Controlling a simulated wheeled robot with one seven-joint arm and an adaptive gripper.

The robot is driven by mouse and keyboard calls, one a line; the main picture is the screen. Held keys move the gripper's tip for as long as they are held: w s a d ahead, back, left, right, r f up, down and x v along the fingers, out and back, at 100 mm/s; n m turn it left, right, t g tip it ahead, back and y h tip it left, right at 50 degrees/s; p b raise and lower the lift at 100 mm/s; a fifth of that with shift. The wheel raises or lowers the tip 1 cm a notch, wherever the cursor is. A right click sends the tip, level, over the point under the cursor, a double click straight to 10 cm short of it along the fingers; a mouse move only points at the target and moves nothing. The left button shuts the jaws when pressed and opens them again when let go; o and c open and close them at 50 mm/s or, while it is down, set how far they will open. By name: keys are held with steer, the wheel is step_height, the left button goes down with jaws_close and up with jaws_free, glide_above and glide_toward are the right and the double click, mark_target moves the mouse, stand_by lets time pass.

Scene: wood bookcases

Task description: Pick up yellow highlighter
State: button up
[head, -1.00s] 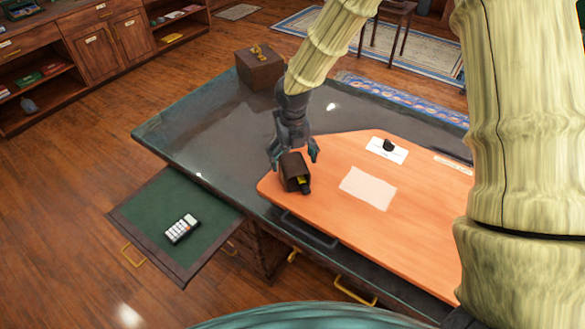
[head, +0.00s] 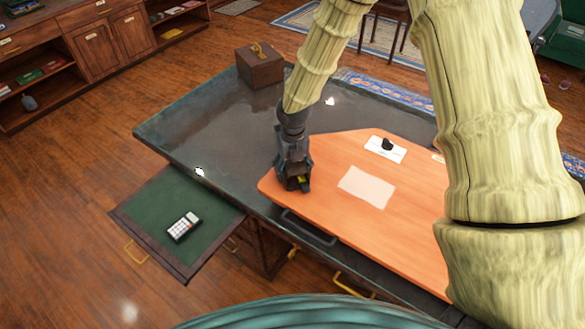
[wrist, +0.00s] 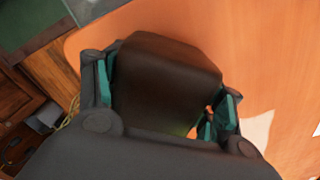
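The dark brown pen holder (wrist: 165,75) stands near the left edge of the orange desk mat (head: 410,215). A small gap shows beside the right finger. Most of the highlighter is hidden, and I see no clear grip on it.
A white sheet (head: 367,187) lies right of the gripper. A black object (head: 387,144) sits on a white card behind it. A brown box (head: 260,66) stands at the desk's far left corner. The open green drawer (head: 155,207) holds a calculator (head: 184,227).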

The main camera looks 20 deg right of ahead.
steer(key=c, duration=0.5)
steer(key=shift+r, duration=0.15)
steer(key=shift+c, duration=0.2)
